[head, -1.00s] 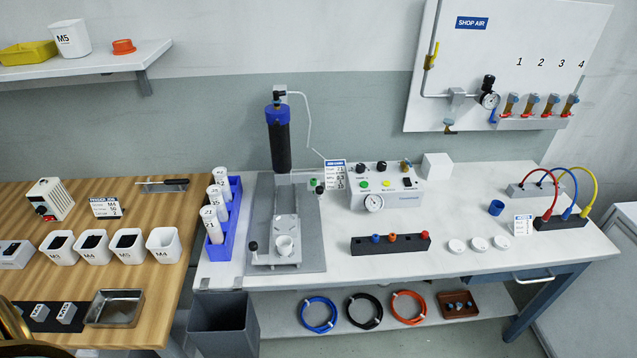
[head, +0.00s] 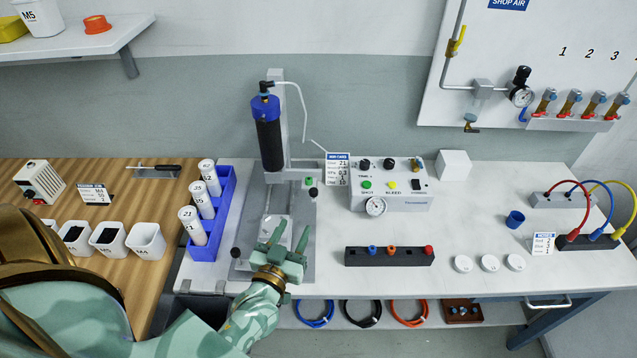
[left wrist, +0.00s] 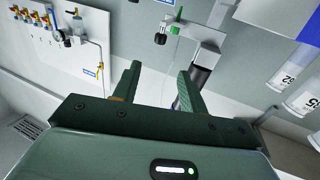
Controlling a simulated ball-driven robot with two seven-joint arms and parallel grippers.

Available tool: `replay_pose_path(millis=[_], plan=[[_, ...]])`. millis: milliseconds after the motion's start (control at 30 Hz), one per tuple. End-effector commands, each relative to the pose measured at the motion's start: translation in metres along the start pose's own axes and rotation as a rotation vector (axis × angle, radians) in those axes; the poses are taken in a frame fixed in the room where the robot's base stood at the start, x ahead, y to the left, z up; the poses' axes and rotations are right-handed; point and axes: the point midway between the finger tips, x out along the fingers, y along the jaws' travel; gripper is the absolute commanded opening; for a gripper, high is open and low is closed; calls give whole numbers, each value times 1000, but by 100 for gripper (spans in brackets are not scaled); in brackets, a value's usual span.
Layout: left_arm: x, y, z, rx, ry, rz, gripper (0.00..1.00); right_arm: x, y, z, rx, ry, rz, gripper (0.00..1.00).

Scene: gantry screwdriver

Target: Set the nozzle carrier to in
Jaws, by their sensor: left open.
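The dispensing stand has a black cartridge with a blue cap (head: 268,135) held upright on a post above a grey base plate (head: 302,262). A pale slide plate (head: 279,222) lies on the base; I take it to be the nozzle carrier, and cannot tell its setting. A black knob (head: 236,253) shows at its front left. My left gripper (head: 291,236) is over the front of the slide and hides much of it, including the white cup seen earlier. Its two fingers stand apart, with nothing between them in the left wrist view (left wrist: 158,78). I cannot tell whether it touches the slide. My right gripper is not in view.
A blue rack (head: 224,205) with white tubes (head: 194,226) stands left of the base. The control box (head: 392,190) and a black strip (head: 389,257) with coloured caps are to the right. White lids (head: 489,263) lie further right. The white bench between is clear.

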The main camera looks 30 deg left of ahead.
Motion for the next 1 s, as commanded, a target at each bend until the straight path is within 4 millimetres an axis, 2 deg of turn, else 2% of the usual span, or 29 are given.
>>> replay_pose_path(millis=[167,400,600,800,1000], plan=[[31,0,1,0,3,0,43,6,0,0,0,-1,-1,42],[93,0,3,1,0,1,43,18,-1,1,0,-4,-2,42],[134,1,3,0,-2,2,43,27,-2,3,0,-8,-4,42],[155,0,2,2,-3,2,43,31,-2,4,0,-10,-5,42],[158,0,1,1,-3,2,43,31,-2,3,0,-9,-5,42]])
